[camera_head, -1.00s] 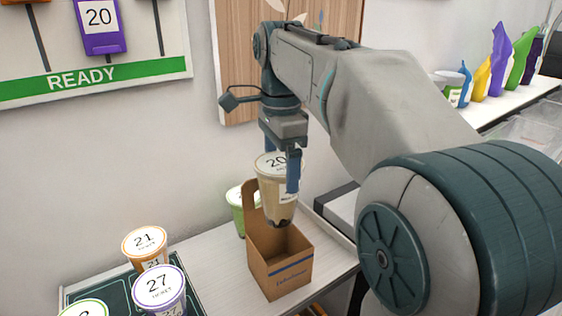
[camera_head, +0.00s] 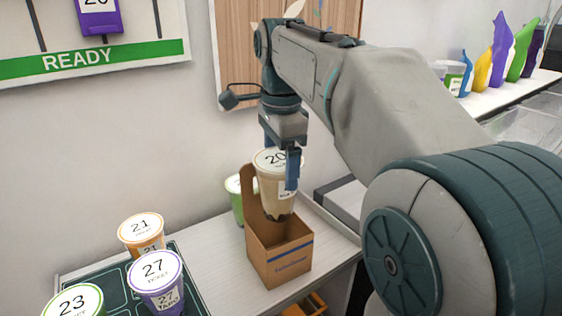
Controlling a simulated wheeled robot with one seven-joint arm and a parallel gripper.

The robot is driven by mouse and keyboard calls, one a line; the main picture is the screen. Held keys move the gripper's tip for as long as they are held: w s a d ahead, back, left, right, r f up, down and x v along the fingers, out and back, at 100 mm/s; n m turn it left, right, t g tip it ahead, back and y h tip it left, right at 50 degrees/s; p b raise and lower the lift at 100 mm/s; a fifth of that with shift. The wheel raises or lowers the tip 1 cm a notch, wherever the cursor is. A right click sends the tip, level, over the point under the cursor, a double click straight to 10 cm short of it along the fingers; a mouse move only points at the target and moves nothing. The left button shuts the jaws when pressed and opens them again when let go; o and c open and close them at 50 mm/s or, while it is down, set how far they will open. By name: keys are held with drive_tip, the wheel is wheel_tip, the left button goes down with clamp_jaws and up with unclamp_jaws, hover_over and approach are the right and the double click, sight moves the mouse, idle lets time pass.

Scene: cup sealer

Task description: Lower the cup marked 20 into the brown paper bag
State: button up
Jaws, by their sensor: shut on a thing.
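The cup marked 20 (camera_head: 272,190) is a beige drink with dark bits at its bottom and a white lid. It hangs upright in my gripper (camera_head: 279,172), whose blue fingers are shut on it near the lid. The brown paper bag (camera_head: 281,262) stands open on the light counter right below. The cup's lower end is at about the height of the bag's opening and in front of its tall back flap (camera_head: 250,196). I cannot tell whether its bottom is inside the rim.
A green cup (camera_head: 236,190) stands behind the bag. Cups marked 21 (camera_head: 142,232), 27 (camera_head: 157,280) and 23 (camera_head: 75,300) stand on a dark green tray (camera_head: 194,290) at the lower left. The counter (camera_head: 215,250) between tray and bag is clear.

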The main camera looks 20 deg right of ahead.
sight(280, 203)
drive_tip(key=f, duration=0.3)
drive_tip(key=shift+s+g, duration=0.25)
drive_tip(key=shift+g, duration=0.15)
drive_tip(key=shift+w+f+b, duration=0.45)
drive_tip(key=shift+w+f, duration=0.05)
drive_tip(key=shift+w, duration=0.1)
drive_tip(key=shift+s+f, duration=0.1)
drive_tip(key=shift+s, duration=0.3)
drive_tip(key=shift+w+f+b, duration=0.2)
drive_tip(key=shift+f+b, duration=0.2)
drive_tip(key=shift+b, duration=0.05)
drive_tip(key=shift+f+b, duration=1.45)
drive_tip(key=shift+f, duration=1.05)
